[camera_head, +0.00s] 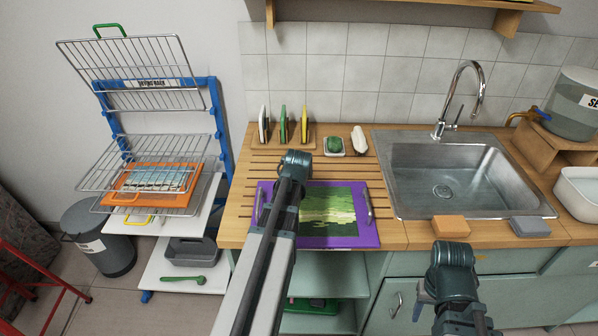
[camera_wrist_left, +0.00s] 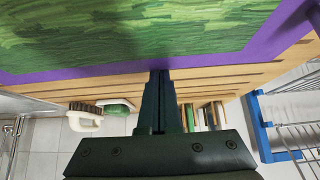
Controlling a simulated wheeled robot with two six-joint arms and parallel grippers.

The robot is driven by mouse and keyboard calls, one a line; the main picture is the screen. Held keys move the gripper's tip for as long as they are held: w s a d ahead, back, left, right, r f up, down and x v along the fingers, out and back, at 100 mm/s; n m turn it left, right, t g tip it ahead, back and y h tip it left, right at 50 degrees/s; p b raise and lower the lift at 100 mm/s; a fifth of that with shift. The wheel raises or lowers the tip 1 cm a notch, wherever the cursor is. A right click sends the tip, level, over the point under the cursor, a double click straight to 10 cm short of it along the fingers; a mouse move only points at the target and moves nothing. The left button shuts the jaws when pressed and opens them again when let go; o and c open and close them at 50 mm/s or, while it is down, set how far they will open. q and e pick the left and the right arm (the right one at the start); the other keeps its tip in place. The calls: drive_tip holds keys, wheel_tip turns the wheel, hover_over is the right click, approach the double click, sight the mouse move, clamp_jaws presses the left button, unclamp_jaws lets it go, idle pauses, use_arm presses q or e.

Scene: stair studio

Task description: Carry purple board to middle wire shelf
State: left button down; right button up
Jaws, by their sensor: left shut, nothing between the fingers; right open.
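The purple board (camera_head: 357,240) lies flat on the slatted wooden drainboard, with a green picture on it and a metal handle at each side. It fills the top of the left wrist view (camera_wrist_left: 35,78). My left gripper (camera_wrist_left: 160,76) is shut and empty by the board's edge; I cannot tell whether it touches. In the head view my left arm covers part of the board's left side. My right gripper (camera_head: 438,290) is open and empty in front of the counter, below the sink. The middle wire shelf (camera_head: 196,148) is on the blue rack at left.
An orange board (camera_head: 122,198) shows below the middle wire shelf. The upper wire shelf (camera_head: 130,55) is tilted up. A grey bin (camera_head: 100,240) stands beside the rack. Upright boards (camera_head: 283,124) and a brush (camera_head: 359,140) stand behind the purple board. Sponges (camera_head: 451,226) lie before the sink (camera_head: 430,165).

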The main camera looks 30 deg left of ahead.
sight(313, 206)
use_arm(q)
drive_tip(key=s+d, duration=0.2)
drive_tip(key=s, duration=0.1)
drive_tip(key=s+d, duration=0.1)
drive_tip(key=s, duration=0.1)
drive_tip(key=shift+s+d, duration=0.15)
drive_tip(key=shift+s, duration=0.05)
drive_tip(key=shift+w+a+f, duration=0.1)
drive_tip(key=shift+w+a, duration=0.1)
drive_tip(key=shift+w, duration=0.05)
